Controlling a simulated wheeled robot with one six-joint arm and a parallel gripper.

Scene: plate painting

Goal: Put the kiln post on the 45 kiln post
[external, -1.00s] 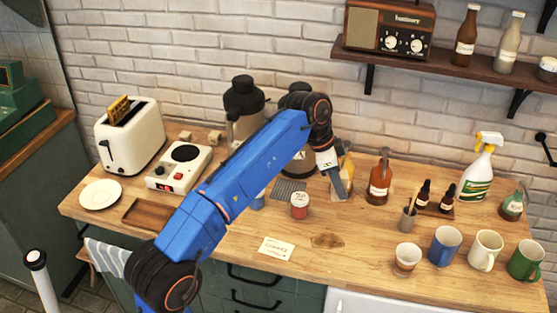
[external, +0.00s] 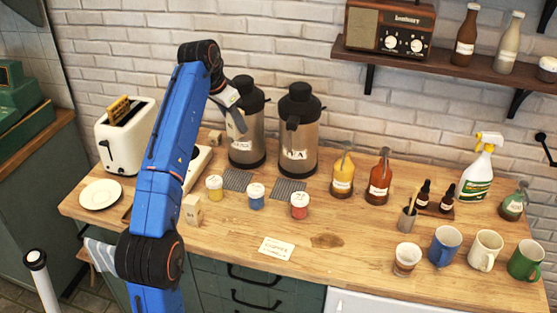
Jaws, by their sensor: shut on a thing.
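My gripper (external: 237,120) is raised in front of the left steel flask, with its fingers pointing down. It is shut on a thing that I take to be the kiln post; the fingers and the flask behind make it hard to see. A pale wooden block with dark marking (external: 192,209) stands upright on the counter, close to the right of my arm. Another small pale block (external: 214,137) lies farther back, left of the left flask. I cannot read which block is the 45 kiln post. My gripper is above and apart from both blocks.
Two steel flasks (external: 299,135) stand at the back. Yellow (external: 214,189), blue (external: 256,197) and red (external: 299,206) jars stand in front. My arm covers much of the hotplate beside the toaster (external: 118,140). Bottles and mugs fill the right; the counter's front middle is mostly clear.

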